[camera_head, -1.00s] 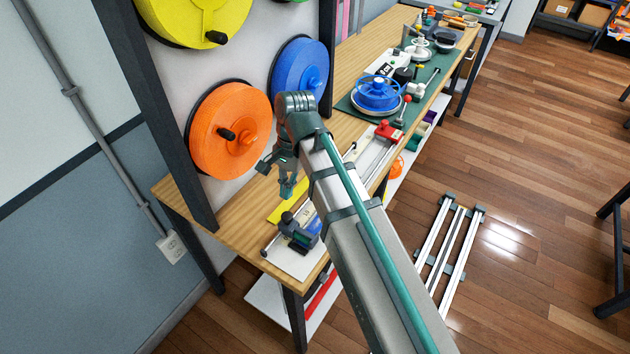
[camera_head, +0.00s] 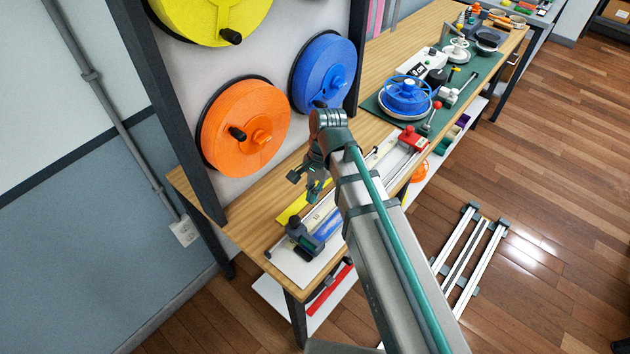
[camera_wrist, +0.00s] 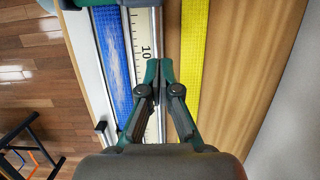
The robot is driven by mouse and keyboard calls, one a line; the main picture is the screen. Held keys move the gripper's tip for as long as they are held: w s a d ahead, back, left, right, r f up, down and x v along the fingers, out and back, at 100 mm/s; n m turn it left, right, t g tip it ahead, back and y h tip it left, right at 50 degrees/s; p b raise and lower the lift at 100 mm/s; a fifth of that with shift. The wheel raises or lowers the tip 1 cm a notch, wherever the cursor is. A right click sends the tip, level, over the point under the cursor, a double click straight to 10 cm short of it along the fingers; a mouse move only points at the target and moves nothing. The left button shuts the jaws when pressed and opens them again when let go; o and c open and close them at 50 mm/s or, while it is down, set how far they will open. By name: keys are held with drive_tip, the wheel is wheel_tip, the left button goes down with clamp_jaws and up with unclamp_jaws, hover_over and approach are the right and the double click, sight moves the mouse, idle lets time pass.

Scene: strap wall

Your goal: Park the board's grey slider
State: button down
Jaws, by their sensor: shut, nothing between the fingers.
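The board (camera_head: 292,268) lies along the front of the wooden bench, with a metal rail, a printed scale and a blue strip. The dark grey slider (camera_head: 303,238) sits at the board's near end. Part of a dark block, probably this slider, is cut off at the top edge of the wrist view (camera_wrist: 100,3). My gripper (camera_head: 314,192) is shut and empty, above the board and beyond the grey slider. In the wrist view my gripper (camera_wrist: 158,66) has its closed tips over the rail, beside the scale's "10" mark. Whether they touch the rail cannot be told.
A yellow strip (camera_wrist: 194,60) lies on the bench between board and wall. A red block (camera_head: 412,139) sits at the board's far end. Orange (camera_head: 245,130) and blue reels (camera_head: 325,73) stick out from the wall panel. A green mat (camera_head: 455,95) with several items lies farther back.

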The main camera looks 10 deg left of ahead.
sight(305, 234)
drive_tip(key=x, duration=0.1)
drive_tip(key=p+x, duration=0.1)
drive_tip(key=x, duration=0.1)
drive_tip(key=shift+s, duration=0.3)
drive_tip(key=shift+s+a+p, duration=0.5)
drive_tip(key=shift+s+a, duration=0.1)
drive_tip(key=shift+s, duration=0.35)
drive_tip(key=shift+s+a, duration=0.4)
drive_tip(key=shift+s, duration=0.05)
drive_tip(key=shift+s, duration=0.1)
